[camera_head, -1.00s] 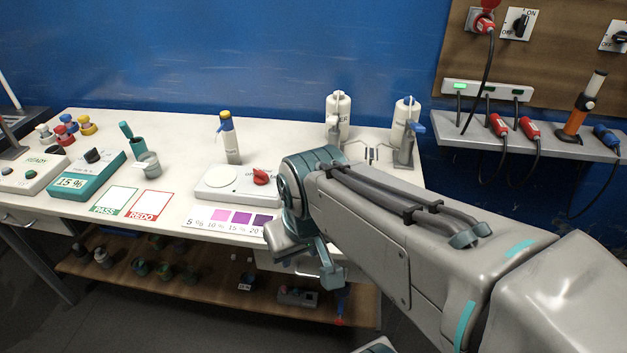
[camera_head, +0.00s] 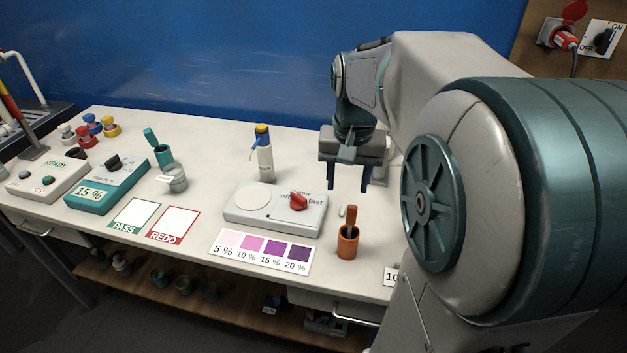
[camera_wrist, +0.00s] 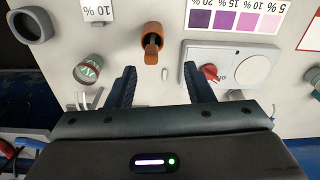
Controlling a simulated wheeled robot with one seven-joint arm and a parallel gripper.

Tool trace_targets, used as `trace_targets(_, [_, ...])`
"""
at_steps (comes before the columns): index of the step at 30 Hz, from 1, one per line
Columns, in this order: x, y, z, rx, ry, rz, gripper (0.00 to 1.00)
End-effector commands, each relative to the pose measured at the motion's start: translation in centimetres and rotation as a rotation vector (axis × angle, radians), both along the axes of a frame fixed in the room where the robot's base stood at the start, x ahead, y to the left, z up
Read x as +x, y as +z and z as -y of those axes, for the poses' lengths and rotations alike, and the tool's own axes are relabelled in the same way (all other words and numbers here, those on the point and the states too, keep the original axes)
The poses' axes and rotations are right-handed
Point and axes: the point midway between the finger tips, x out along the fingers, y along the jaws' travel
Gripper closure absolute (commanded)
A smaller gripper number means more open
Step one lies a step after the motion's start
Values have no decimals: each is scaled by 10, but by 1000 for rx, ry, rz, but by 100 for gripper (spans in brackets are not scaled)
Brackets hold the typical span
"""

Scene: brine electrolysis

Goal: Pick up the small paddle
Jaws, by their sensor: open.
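The small paddle (camera_head: 351,219) stands in a small orange-brown cup (camera_head: 347,243) near the front edge of the bench, its handle sticking up above the rim. In the wrist view the paddle (camera_wrist: 152,48) shows inside the cup (camera_wrist: 151,30), beyond the fingertips and roughly between them. My gripper (camera_head: 348,188) is open and empty, fingers pointing down. It hangs above the bench, behind and above the cup, and does not touch it. The wrist view shows the two fingers (camera_wrist: 165,76) spread apart.
A white stirrer plate with a red knob (camera_head: 275,208) stands left of the cup. The colour card (camera_head: 262,252) lies in front of it. A spray bottle (camera_head: 263,155) stands behind the plate. PASS and REDO mats lie further left.

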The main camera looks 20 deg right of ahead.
Motion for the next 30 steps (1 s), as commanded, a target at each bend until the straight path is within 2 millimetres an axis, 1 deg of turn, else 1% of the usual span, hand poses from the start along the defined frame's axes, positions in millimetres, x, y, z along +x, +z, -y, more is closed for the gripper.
trace_targets(1, [7, -2, 11, 5, -38, -17, 53])
trace_targets(3, [14, -3, 20, 10, -74, -33, 53])
trace_targets(7, [19, -6, 30, 15, -110, -49, 53])
trace_targets(11, [19, -25, 31, 17, -115, -55, 53])
trace_targets(15, [18, -54, 31, 17, -116, -56, 53])
trace_targets(18, [18, -71, 31, 16, -115, -53, 53])
trace_targets(21, [18, -83, 31, 16, -115, -52, 53])
trace_targets(26, [19, -92, 30, 16, -114, -51, 53])
trace_targets(30, [18, -110, 29, 17, -113, -53, 53])
